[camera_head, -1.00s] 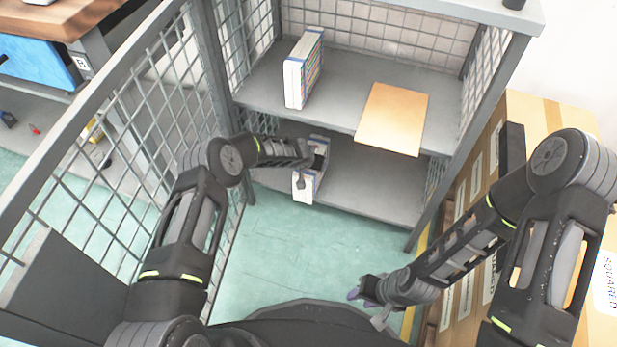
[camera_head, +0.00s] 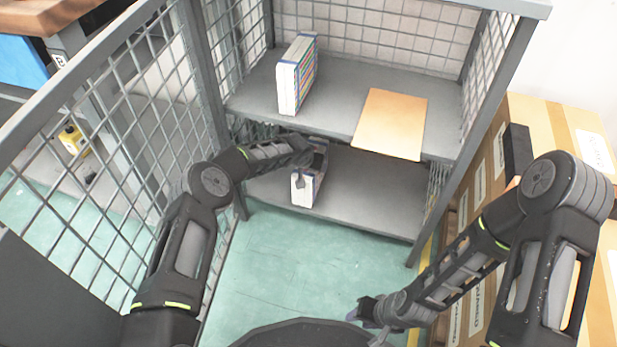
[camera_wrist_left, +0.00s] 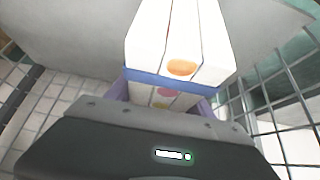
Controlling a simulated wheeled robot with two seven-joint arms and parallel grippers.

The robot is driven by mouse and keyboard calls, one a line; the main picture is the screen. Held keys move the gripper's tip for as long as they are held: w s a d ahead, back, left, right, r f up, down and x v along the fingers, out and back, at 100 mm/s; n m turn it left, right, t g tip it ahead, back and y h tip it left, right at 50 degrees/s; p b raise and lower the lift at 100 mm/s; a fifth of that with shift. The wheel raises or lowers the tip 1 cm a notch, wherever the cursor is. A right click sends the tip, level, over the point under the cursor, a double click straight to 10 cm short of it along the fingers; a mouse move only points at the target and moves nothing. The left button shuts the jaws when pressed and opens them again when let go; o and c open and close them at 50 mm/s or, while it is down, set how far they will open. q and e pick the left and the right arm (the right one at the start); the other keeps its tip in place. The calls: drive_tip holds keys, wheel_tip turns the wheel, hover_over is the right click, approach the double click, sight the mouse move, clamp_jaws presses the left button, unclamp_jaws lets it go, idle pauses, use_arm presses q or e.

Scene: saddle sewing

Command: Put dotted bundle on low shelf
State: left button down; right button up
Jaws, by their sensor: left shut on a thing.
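The dotted bundle (camera_head: 304,186) is a white block with a blue band, on or just above the left part of the low shelf (camera_head: 370,190). I cannot tell whether it touches the shelf. In the left wrist view the bundle (camera_wrist_left: 178,45) shows orange and pink dots and a blue strap. My left gripper (camera_head: 316,160) is shut on it, and its fingers are partly hidden. My right gripper (camera_head: 362,310) is empty over the floor at the lower right; its finger gap is not clear.
The upper shelf (camera_head: 340,85) holds an upright stack of books (camera_head: 297,75) and a tan board (camera_head: 392,123) that overhangs its front edge. A mesh fence (camera_head: 110,150) stands on the left. Cardboard boxes (camera_head: 550,125) stand on the right. The right part of the low shelf is bare.

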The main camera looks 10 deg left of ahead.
sight(305, 171)
use_arm(q)
drive_tip(key=shift+w+f, duration=0.15)
drive_tip(key=shift+f, duration=0.4)
use_arm(e)
drive_tip(key=shift+w+f, duration=0.1)
drive_tip(key=shift+f, duration=0.1)
drive_tip(key=shift+f, duration=0.1)
use_arm(q)
drive_tip(key=shift+f, duration=0.2)
drive_tip(key=shift+c, duration=1.9)
unclamp_jaws()
drive_tip(key=p+v, duration=1.1)
drive_tip(key=p, duration=0.5)
drive_tip(key=shift+d+r, duration=0.1)
drive_tip(key=shift+r, duration=0.15)
drive_tip(key=shift+s+r+p, duration=0.2)
drive_tip(key=shift+s+p, duration=0.25)
drive_tip(key=shift+p, duration=0.1)
use_arm(e)
drive_tip(key=s+a+r, duration=0.1)
drive_tip(key=s+r, duration=0.2)
drive_tip(key=r, duration=1.4)
drive_tip(key=shift+s+a+r+n+g+y, duration=0.2)
drive_tip(key=shift+a+n+g+y, duration=0.1)
drive_tip(key=shift+g, duration=0.1)
